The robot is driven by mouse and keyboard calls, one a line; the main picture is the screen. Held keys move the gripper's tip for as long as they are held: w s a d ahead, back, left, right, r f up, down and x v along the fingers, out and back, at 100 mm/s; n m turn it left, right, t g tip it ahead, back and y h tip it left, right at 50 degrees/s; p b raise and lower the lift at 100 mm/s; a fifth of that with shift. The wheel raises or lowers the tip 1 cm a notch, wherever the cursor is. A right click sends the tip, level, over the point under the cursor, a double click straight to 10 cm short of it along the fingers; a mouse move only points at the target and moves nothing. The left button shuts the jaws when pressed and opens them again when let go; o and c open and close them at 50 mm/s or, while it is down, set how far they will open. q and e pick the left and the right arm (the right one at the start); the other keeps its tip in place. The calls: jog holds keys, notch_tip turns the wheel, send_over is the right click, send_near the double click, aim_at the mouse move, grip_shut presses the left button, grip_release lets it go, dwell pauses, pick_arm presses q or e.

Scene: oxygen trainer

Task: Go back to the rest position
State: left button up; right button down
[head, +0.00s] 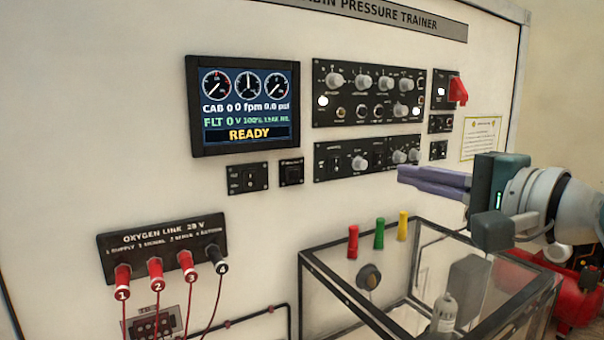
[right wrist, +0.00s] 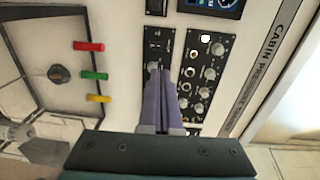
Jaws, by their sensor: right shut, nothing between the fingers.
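My right gripper (head: 400,177) comes in from the right in the head view, in front of the trainer panel (head: 240,205). Its purple fingers are shut together with nothing between them, and they also show in the right wrist view (right wrist: 163,85). The fingers point left, just below the lower black control panel (head: 330,162) and above the glass case. I cannot tell whether they touch the panel. My left gripper is not in view.
A screen (head: 245,105) reads READY. Red, green and yellow handles (head: 379,235) stand above the glass case (head: 345,290), which holds a grey bottle (head: 445,315). Plugs with cables hang from the oxygen link block (head: 160,248). A red cover (head: 457,91) sits at upper right.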

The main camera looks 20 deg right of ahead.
jog(key=shift+a, duration=0.1)
jog(key=s+a+f+n+g+y+p, duration=0.2)
jog(key=s+a+f+n+g+p, duration=0.25)
jog(key=a+n, duration=0.3)
jog(key=s+a+f+n+g+h+p, duration=0.1)
jog(key=s+a+f+n+g+p, duration=0.1)
jog(key=s, duration=0.8)
jog(key=s+a+f+n+g+h+p, duration=0.2)
jog(key=s+a+n+g+p, duration=0.1)
jog(key=s+n+g, duration=0.4)
jog(key=s+n+p, duration=0.1)
jog(key=s+n, duration=0.1)
jog(key=shift+s+a, duration=0.4)
jog(key=shift+w+f+n, duration=0.1)
jog(key=shift+w+n, duration=0.05)
jog(key=shift+n, duration=0.1)
